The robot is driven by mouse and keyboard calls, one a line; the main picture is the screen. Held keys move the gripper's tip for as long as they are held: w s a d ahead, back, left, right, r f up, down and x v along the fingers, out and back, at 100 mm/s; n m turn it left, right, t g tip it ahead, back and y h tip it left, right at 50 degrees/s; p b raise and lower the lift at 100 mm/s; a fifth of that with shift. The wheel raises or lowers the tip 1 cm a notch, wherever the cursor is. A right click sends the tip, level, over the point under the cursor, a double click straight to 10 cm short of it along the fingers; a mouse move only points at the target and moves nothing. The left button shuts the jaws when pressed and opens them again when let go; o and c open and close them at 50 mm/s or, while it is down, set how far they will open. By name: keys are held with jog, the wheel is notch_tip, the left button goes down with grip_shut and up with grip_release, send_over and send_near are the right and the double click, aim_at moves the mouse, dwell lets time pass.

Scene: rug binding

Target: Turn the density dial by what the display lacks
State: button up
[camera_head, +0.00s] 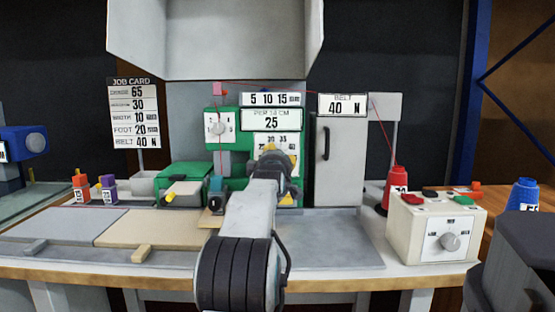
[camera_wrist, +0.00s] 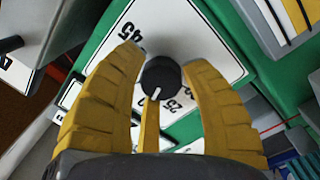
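The density dial (camera_wrist: 160,77) is a round black knob with a white pointer on a white numbered plate (camera_wrist: 200,45). In the wrist view its pointer faces down, near a number that looks like 25. My gripper (camera_wrist: 164,60) has its yellow fingers on either side of the knob, open with gaps visible. In the head view my gripper (camera_head: 273,158) covers the dial; part of its plate shows 30 and 35. The display (camera_head: 272,120) above reads 25 under "PER 10 CM". The job card (camera_head: 134,113) shows 65 in its top row, then 30, 10, 20 and 40 N.
A white dial plate (camera_head: 217,127) is left of the display on the green machine. A grey cabinet (camera_head: 340,165) and red spool (camera_head: 397,185) stand to the right. A cream control box (camera_head: 435,228) is at the table's right. A grey hood (camera_head: 215,40) hangs above.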

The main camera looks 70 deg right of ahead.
jog(key=c, duration=0.7)
jog(key=shift+f, duration=0.1)
jog(key=shift+m, duration=0.6)
jog(key=shift+f+m+y+p, duration=0.15)
jog(key=shift+m+y+p, duration=0.25)
jog(key=shift+m+p, duration=1.85)
jog(key=shift+w+f+m+b, duration=0.1)
jog(key=shift+w+m+b, duration=0.05)
jog(key=shift+m+b, duration=0.95)
jog(key=o, duration=1)
jog(key=shift+c, duration=0.2)
jog(key=shift+o, duration=1.2)
jog(key=shift+r, duration=0.25)
